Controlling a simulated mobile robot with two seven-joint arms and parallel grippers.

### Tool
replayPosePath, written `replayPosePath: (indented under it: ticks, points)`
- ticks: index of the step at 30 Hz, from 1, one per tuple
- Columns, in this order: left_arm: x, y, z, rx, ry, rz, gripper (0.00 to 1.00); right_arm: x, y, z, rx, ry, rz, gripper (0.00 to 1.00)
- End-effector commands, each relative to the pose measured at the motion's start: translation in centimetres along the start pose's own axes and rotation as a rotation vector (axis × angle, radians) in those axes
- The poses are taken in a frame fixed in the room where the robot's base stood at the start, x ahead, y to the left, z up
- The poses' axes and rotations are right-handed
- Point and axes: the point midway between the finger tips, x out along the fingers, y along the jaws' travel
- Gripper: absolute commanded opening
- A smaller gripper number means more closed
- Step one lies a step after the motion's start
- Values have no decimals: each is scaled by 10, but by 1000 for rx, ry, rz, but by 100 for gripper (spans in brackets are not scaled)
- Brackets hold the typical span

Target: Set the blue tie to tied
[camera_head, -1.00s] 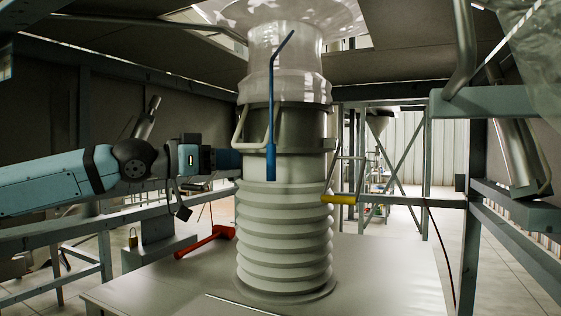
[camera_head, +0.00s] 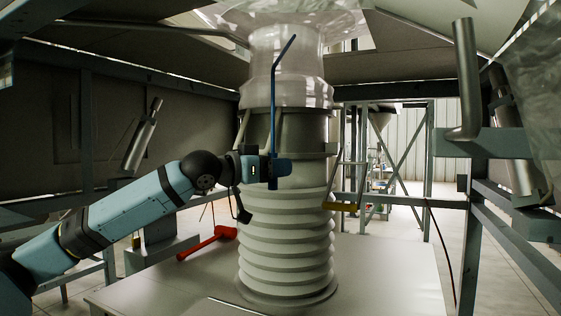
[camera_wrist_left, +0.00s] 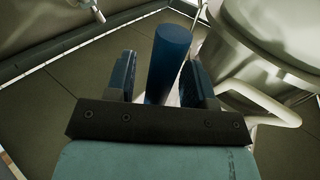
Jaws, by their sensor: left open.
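The blue tie (camera_head: 273,100) is a thin upright rod with a bent top and a thicker blue lower part, on the front of the white bag spout and grey collar. My left gripper (camera_head: 276,170) is at its lower, thicker part. In the left wrist view the blue handle of the tie (camera_wrist_left: 168,62) stands between the two open fingers of my left gripper (camera_wrist_left: 160,82), with gaps visible on both sides. My right gripper is not in view.
The ribbed bellows (camera_head: 287,235) stands below the collar on a grey table (camera_head: 390,275). A red tool (camera_head: 207,242) lies on the table left of it. A yellow-handled lever (camera_head: 342,206) sits at the right. Steel frame posts (camera_head: 474,200) stand farther right.

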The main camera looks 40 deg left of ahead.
Motion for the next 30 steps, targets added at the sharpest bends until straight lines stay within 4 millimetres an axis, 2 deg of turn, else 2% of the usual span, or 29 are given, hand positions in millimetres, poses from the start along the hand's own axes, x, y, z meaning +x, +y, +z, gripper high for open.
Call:
replayPosePath:
  ticks: [6,15,21,22,30]
  points:
    - [12,1,-1,0,1,1,48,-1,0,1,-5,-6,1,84]
    - [13,1,0,1,-1,0,48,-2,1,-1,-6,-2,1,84]
    - [13,1,0,1,-1,0,3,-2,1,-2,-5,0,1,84]
    - [13,1,0,1,-1,0,0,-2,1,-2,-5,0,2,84]
    - [13,1,-7,1,-1,0,0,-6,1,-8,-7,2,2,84]
